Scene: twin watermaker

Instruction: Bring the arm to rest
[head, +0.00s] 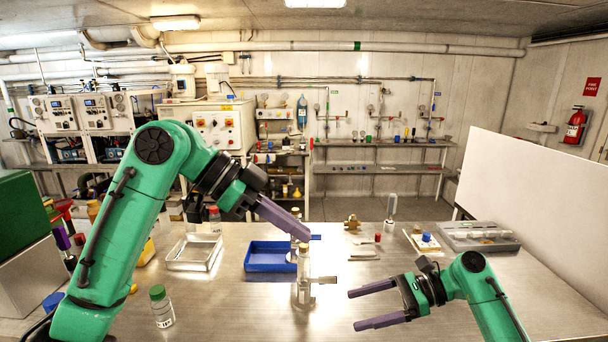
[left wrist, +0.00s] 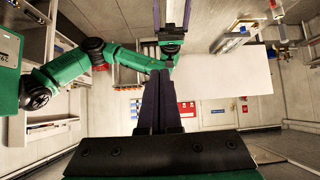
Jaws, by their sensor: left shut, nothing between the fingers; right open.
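My left gripper (head: 308,237) is raised over the middle of the bench. Its purple fingers are shut with nothing between them, pointing down and right. In the left wrist view the fingers (left wrist: 160,85) lie together. In the head view the fingertips overlap a small bottle behind the front one; I cannot tell the gap. A clear bottle with a tan stopper (head: 303,285) stands upright just below them. My right gripper (head: 354,310) is low over the right front of the bench, open and empty, its fingers pointing left.
A blue tray (head: 262,265) and a metal tray (head: 186,264) lie left of the bottle. A green-capped bottle (head: 162,312) stands front left. A brass fitting (head: 352,223) and a grey tray (head: 484,243) are farther back. A white panel (head: 540,190) borders the right side.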

